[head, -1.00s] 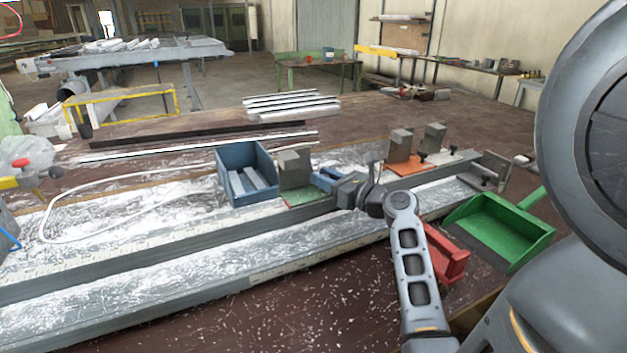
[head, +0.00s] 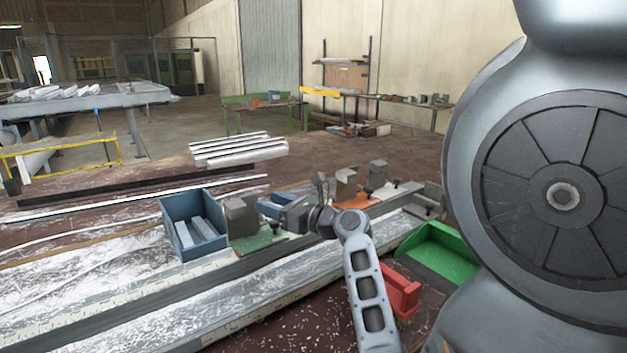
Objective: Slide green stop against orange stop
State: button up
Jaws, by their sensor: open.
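The green stop (head: 256,242) is a grey block on a green base, on the grey profile rail left of my gripper. The orange stop (head: 357,201) is a similar grey block on an orange base, farther along the rail to the right. A clear gap separates the two stops. My gripper (head: 303,205) is open and appears in that gap in the picture, nearer the camera than the orange stop. Its fingers are small and partly hidden by my wrist, so whether it touches the green stop cannot be told.
A blue bin (head: 192,222) with grey pieces stands left of the green stop. A red object (head: 402,290) and a green tray (head: 437,253) lie right of my arm. White shavings cover the bench.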

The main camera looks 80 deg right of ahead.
jog(key=s+d+r, duration=0.4)
jog(key=s+r, duration=0.2)
jog(key=s, duration=0.4)
jog(key=shift+s+r, duration=0.25)
jog(key=shift+s, duration=0.15)
jog(key=shift+o, duration=0.3)
jog(key=shift+w+f, duration=0.1)
